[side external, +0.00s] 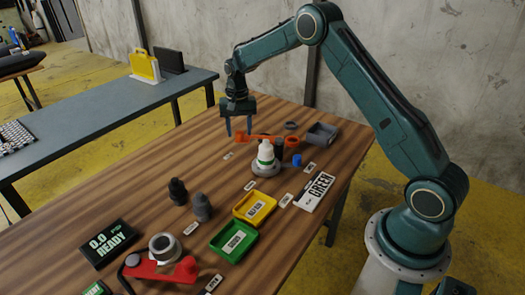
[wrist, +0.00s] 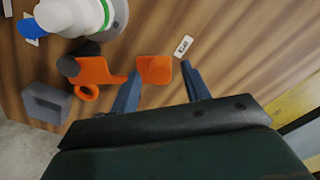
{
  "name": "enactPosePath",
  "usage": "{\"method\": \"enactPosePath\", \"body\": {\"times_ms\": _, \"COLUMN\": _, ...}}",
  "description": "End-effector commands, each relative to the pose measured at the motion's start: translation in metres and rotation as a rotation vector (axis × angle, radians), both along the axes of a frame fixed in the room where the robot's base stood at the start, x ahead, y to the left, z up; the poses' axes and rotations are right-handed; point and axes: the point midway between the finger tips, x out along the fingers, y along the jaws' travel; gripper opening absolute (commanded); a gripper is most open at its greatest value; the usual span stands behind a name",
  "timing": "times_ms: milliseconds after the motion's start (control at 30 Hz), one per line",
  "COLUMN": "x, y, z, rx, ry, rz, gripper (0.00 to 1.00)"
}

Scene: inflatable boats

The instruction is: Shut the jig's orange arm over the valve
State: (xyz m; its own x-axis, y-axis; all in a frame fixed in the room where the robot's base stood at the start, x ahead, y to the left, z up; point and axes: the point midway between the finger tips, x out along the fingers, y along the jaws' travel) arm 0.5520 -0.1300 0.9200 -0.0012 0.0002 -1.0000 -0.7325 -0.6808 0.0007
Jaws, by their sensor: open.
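The jig's orange arm (side external: 262,137) stands swung out to the side, apart from the valve. In the wrist view it is a flat orange piece (wrist: 95,72) with a square end tab (wrist: 154,69). The white valve (side external: 265,152) with a green band stands upright on a round grey base; it shows at the top left of the wrist view (wrist: 75,14). My gripper (side external: 238,128) is open, pointing down at the arm's free end. In the wrist view its blue fingers (wrist: 162,84) are either side of the tab; I cannot tell whether they touch it.
Beside the valve are a dark post (side external: 279,148), an orange ring (side external: 292,141), a blue knob (side external: 297,159) and a grey block (side external: 321,133). Yellow (side external: 254,207) and green (side external: 234,241) trays, dark fittings (side external: 202,207) and a red clamp (side external: 160,270) lie nearer the front.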

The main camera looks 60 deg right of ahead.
Motion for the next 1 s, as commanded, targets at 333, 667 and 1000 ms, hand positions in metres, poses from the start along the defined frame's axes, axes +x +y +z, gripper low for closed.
{"method": "enactPosePath", "body": {"times_ms": 333, "x": 0.0001, "y": 0.0000, "z": -0.0064, "rx": 0.000, "ry": -0.001, "rz": 0.000, "gripper": 0.47}}
{"method": "enactPosePath", "body": {"times_ms": 667, "x": 0.0001, "y": 0.0000, "z": -0.0062, "rx": 0.000, "ry": -0.001, "rz": 0.000, "gripper": 0.00}}
{"method": "enactPosePath", "body": {"times_ms": 1000, "x": -0.0010, "y": 0.0019, "z": -0.0058, "rx": 0.000, "ry": -0.001, "rz": 0.017, "gripper": 0.00}}
